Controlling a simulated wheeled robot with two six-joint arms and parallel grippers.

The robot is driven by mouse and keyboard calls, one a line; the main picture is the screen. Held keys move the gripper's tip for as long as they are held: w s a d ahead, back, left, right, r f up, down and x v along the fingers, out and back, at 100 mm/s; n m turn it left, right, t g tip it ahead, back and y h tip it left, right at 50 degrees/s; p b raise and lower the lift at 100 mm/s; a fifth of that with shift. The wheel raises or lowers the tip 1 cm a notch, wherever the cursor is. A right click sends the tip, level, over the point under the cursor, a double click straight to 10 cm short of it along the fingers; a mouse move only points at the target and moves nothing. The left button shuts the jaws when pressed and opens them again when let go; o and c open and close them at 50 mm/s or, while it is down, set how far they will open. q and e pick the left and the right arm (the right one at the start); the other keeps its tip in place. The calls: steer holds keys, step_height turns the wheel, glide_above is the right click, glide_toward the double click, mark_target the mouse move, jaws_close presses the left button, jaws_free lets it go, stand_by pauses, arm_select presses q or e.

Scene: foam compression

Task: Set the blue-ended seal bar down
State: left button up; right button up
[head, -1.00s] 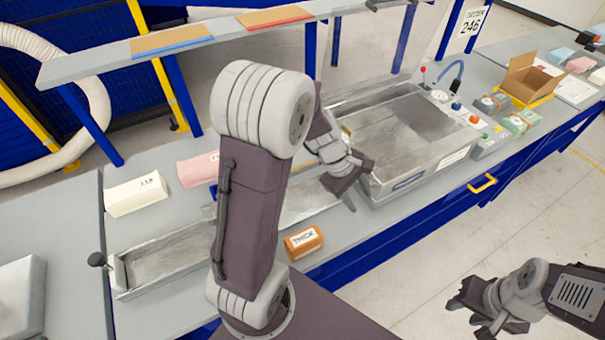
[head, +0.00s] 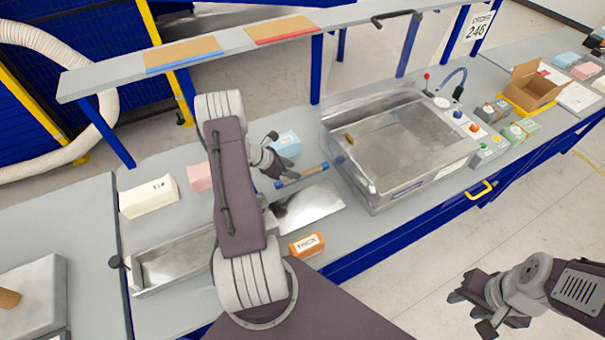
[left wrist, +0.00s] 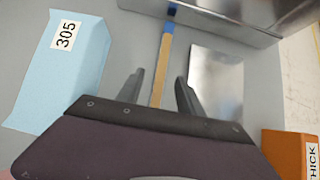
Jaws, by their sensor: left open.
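The seal bar (head: 302,176) has a tan middle and blue ends. It appears to lie on the grey bench, just left of the steel sealing machine (head: 372,188). In the left wrist view the bar (left wrist: 161,72) runs between the two spread fingers, with a gap on each side; its near end is hidden by the gripper body. My left gripper (head: 273,160) is open at the bar's left end. My right gripper (head: 474,306) is open and empty, over the floor at lower right, away from the bench.
A light blue block (left wrist: 62,75) marked 305 is left of the bar in the wrist view. A shiny metal sheet (head: 312,207) and an orange THICK block (head: 306,245) lie nearer the front edge. A steel trough (head: 180,262) is at left. A shelf (head: 345,20) spans above the back.

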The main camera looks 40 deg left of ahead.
mark_target(302, 173)
arm_select(q)
steer(key=shift+f, duration=0.1)
steer(key=p+x, duration=0.2)
steer(key=x, duration=0.2)
steer(key=shift+d, duration=0.25)
steer(key=shift+w+f, duration=0.35)
steer(key=shift+f, duration=0.05)
steer(key=shift+s+r, duration=0.1)
steer(key=shift+s, duration=0.05)
jaws_close()
step_height(302, 173, up, 10)
steer(key=b, duration=0.1)
